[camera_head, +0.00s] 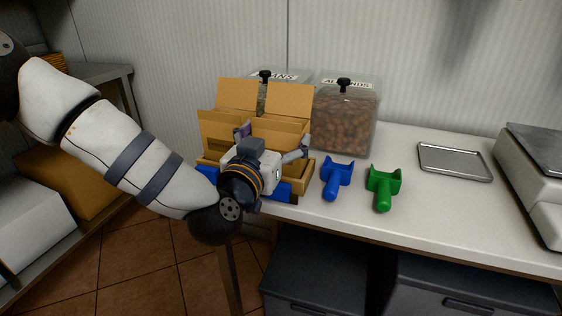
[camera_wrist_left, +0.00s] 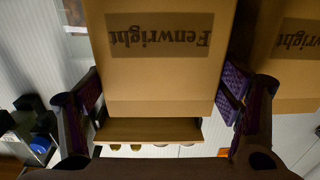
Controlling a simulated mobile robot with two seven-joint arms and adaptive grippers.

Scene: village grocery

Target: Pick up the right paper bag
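Two brown paper bags stand side by side in a wooden holder (camera_head: 297,187) on the counter. The right paper bag (camera_head: 290,100) is partly hidden by my left gripper (camera_head: 272,142); the left paper bag (camera_head: 236,95) is beside it. In the left wrist view, the right paper bag (camera_wrist_left: 160,78), with an upside-down "Fenwright" label, fills the space between the widely spread fingers of my left gripper (camera_wrist_left: 162,92). A finger is on each side of it; I cannot tell whether they touch it. The left paper bag (camera_wrist_left: 290,60) shows at the right edge. My right gripper is not in view.
Nut bins, one labelled almonds (camera_head: 345,118), stand behind the bags. A blue scoop (camera_head: 336,177) and a green scoop (camera_head: 383,186) lie right of the holder. A metal tray (camera_head: 454,161) and a scale (camera_head: 540,180) are farther right. Counter between them is clear.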

